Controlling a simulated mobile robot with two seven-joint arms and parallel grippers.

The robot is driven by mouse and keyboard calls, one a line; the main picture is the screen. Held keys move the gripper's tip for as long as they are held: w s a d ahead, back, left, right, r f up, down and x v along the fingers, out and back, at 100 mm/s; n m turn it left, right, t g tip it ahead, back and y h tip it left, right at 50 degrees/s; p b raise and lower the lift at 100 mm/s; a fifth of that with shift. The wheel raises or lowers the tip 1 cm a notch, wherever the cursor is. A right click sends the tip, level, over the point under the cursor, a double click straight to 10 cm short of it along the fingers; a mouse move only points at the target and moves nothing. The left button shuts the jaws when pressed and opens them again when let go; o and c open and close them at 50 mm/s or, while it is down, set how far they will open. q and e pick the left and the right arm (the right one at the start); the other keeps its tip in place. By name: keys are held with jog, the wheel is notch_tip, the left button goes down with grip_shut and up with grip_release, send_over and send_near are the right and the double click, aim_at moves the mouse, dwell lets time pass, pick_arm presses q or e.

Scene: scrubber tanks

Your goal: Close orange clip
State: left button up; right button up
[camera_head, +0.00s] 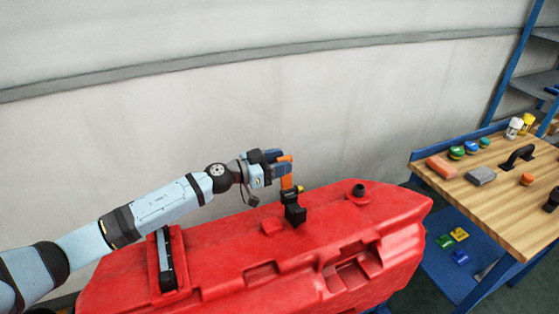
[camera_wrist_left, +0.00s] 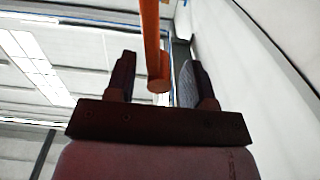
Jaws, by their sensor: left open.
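The orange clip (camera_head: 286,176) stands up from a black fitting (camera_head: 295,212) on top of the red tank (camera_head: 350,222). My left gripper (camera_head: 278,160) is open at the clip's upper end. In the left wrist view, the orange clip (camera_wrist_left: 151,38) runs between the two dark fingers of the left gripper (camera_wrist_left: 158,75), with its round end nearer the right finger. I see gaps on both sides there. My right gripper is not in view.
A wooden workbench (camera_head: 480,195) at the right holds bottles, a sponge (camera_head: 441,166), a grey block (camera_head: 482,176) and a black handle (camera_head: 517,157). A black cap (camera_head: 358,193) sits on the tank's right part. A pale wall (camera_head: 200,120) stands behind the tank.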

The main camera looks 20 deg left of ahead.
pick_arm(q)
grip_shut()
jog(key=shift+s+d+r+m+p, duration=0.2)
jog(key=shift+r+m+p, duration=0.2)
jog(key=shift+p, duration=0.25)
jog(key=shift+s+d+r+m+p, duration=0.2)
jog(key=shift+s+d+m+p, duration=0.25)
jog(key=shift+m+p, duration=0.65)
jog(key=shift+s+d+m+p, duration=0.45)
jog(key=shift+d+m+p, duration=0.25)
jog(key=shift+m, duration=0.2)
jog(key=shift+s+d+f+m+p, duration=0.1)
jog(key=shift+s+d+m+p, duration=0.4)
jog(key=shift+m, duration=0.6)
jog(key=shift+c, duration=0.5)
grip_release()
jog(key=shift+o, duration=0.5)
jog(key=shift+f, duration=0.1)
